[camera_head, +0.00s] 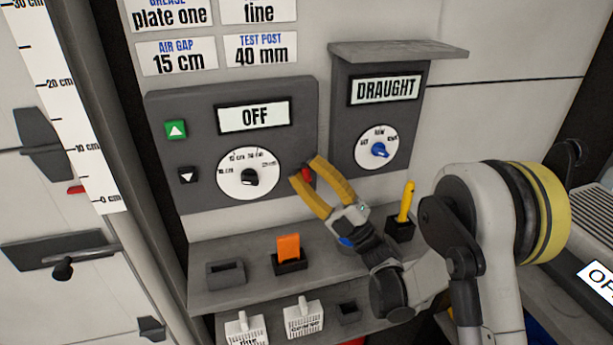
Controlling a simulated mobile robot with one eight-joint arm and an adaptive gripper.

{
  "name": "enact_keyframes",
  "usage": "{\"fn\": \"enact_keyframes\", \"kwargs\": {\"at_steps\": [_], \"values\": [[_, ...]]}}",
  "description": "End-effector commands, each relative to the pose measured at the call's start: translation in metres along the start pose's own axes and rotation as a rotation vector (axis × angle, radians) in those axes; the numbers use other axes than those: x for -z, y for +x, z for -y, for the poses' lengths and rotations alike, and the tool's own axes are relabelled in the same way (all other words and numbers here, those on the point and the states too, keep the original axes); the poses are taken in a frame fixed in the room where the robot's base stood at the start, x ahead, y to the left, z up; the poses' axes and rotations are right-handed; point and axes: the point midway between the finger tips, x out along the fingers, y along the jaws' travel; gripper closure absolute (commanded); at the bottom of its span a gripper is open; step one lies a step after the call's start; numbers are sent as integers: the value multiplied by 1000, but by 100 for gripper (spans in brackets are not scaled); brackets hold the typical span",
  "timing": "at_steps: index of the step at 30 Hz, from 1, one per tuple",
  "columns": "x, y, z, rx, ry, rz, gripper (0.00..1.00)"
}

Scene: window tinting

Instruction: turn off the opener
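A dark grey control panel (210,120) hangs on the wall with a display (255,117) reading "OFF". It has a green up button (176,130), a black down button (188,175) and a white dial with a black knob (248,178). A small red part (307,174) shows at the panel's right edge. My gripper (307,169) has its two yellow fingers spread, with the tips on either side of the red part; whether they touch it I cannot tell. No label naming the opener is fully readable; a cut-off sign (602,283) at the right reads "OP".
A "DRAUGHT" panel (345,130) with a blue knob (379,150) sits to the right under a small ledge (400,50). Below, a grey shelf (225,300) carries an orange block (289,247) and a yellow stick in a holder (405,203).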

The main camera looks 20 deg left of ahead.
Motion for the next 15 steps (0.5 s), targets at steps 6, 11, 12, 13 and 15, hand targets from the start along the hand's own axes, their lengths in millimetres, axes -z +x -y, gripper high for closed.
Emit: {"fn": "enact_keyframes", "kwargs": {"at_steps": [6, 11, 12, 13, 15], "values": [[5, 30, -35, -1, 0, 0, 62], [7, 47, -56, -2, -1, 2, 62], [7, 50, -59, -3, -1, 3, 62], [7, 52, -61, -3, -1, 3, 62], [7, 55, -65, -4, -1, 4, 62]]}}
